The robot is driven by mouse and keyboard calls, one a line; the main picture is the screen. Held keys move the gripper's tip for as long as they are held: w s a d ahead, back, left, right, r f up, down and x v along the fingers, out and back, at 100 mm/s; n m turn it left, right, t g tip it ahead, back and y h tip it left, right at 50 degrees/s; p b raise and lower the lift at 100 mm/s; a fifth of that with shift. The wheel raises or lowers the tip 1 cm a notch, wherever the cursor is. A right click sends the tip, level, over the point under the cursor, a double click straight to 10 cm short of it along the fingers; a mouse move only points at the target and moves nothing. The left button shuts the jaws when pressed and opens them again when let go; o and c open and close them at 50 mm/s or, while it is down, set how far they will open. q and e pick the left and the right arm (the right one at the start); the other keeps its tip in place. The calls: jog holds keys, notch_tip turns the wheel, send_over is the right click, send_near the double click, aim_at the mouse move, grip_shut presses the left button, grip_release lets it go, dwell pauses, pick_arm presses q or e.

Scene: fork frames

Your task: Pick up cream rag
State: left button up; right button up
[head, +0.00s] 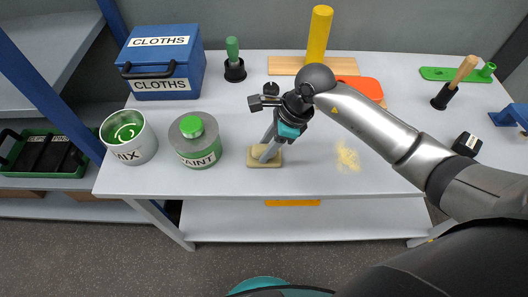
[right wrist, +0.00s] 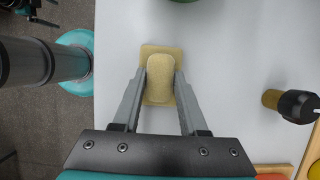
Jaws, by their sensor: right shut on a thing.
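The cream rag (right wrist: 160,80) is a small rounded pad on a flat tan piece (right wrist: 146,53) on the table. In the head view the rag (head: 266,154) shows partly behind the fingers, on the same tan piece (head: 256,163). My right gripper (right wrist: 160,76) has one finger against each long side of the rag and is shut on it. In the head view this gripper (head: 268,153) points down from the wrist at the table's front middle. I cannot tell whether the rag is clear of the tan piece. My left gripper is in neither view.
A paint can (head: 198,145) stands close left of the rag, with a mix bucket (head: 130,145) beyond. A blue cloths box (head: 163,65) is at back left. A yellow cylinder (head: 319,35) stands at the back. Crumbs (head: 347,157) lie on the table (head: 380,172) to the right.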

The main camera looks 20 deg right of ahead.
grip_shut()
jog(key=shift+r, duration=0.1)
notch_tip(320, 180, up, 20)
jog(key=p, duration=0.2)
dwell(0.4)
jog(key=shift+o, duration=1.5)
grip_release()
grip_shut()
